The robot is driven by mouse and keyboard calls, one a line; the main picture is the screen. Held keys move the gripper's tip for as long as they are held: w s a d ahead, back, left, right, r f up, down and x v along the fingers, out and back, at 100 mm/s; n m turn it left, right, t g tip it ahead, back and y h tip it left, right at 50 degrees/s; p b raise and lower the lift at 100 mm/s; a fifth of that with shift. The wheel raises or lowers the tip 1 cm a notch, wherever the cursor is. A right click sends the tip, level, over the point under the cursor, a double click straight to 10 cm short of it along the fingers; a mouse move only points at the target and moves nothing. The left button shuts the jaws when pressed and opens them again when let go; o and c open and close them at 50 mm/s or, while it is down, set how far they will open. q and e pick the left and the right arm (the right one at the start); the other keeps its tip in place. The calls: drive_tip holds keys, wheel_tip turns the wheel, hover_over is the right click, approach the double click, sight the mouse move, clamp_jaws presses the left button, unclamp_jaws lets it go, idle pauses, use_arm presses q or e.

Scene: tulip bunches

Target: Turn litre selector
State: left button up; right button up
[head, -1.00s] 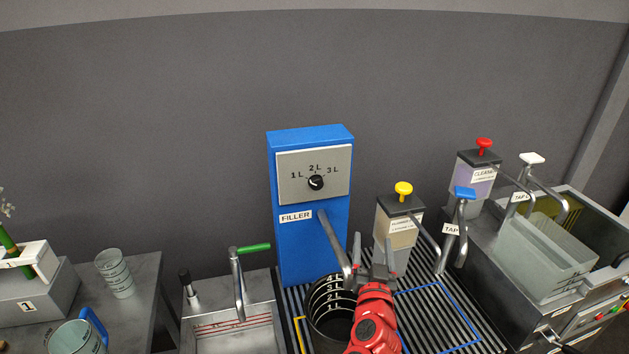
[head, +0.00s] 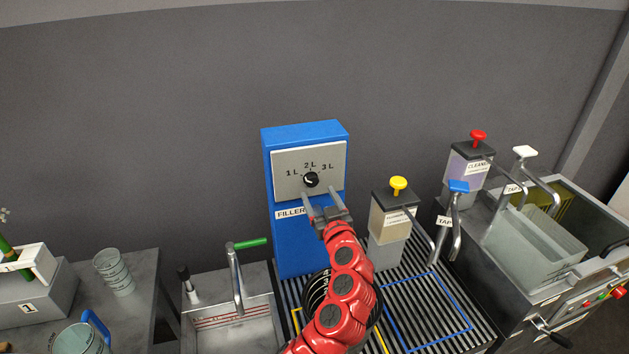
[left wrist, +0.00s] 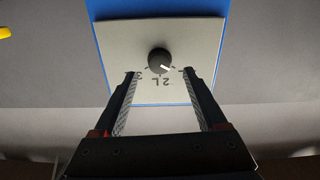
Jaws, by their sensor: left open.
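The litre selector is a round black knob (head: 311,180) on the grey plate (head: 289,169) of the blue filler (head: 297,240), with 1L, 2L and 3L marked around it. My left gripper (head: 320,193) is open and empty in front of the plate, its fingers pointing up at it just below the knob. In the left wrist view the knob (left wrist: 159,59) shows upside down, beyond and between the two fingertips, apart from both. Its white mark points between 2L and the right finger, roughly on the 1L side. The right finger partly hides the 1L label. My right gripper is out of view.
The filler spout and black bucket (head: 313,290) are largely hidden behind my red arm. A yellow-topped dispenser (head: 391,218) stands close right of the filler. A sink (head: 232,325) with a green-handled tap lies left. The wall space above the filler is clear.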

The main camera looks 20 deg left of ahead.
sight(313, 183)
use_arm(q)
drive_tip(key=shift+p+x, duration=0.45)
drive_tip(key=shift+x, duration=1.95)
clamp_jaws()
